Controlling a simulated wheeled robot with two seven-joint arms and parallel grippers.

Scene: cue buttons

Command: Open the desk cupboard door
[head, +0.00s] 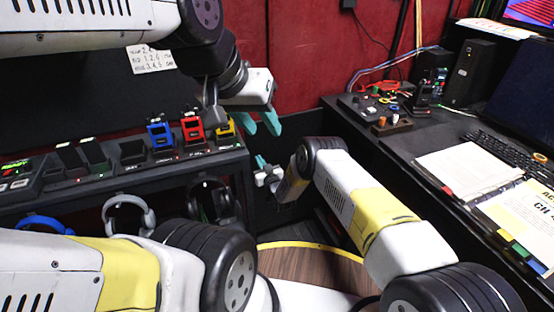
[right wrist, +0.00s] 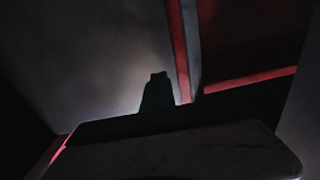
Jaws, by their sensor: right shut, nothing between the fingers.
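The desk (head: 385,143) stands at the right of the head view. I cannot make out its cupboard door for sure; the desk's lower front is dark and partly behind my right arm. My right gripper (head: 262,165) is low, left of the desk, with its teal tips shut and empty. In the right wrist view its fingers (right wrist: 158,92) are a dark silhouette before a dim grey panel (right wrist: 85,60). I cannot tell whether they touch it. My left gripper (head: 261,123) hangs higher, open and empty, its teal fingers apart, near the red wall.
A dark shelf (head: 225,153) at left carries blue, red and yellow button units, with headphones (head: 130,214) hanging below. The desk top holds papers (head: 470,165), a keyboard (head: 507,152) and a control panel. A round wood-topped surface (head: 310,265) lies low in front.

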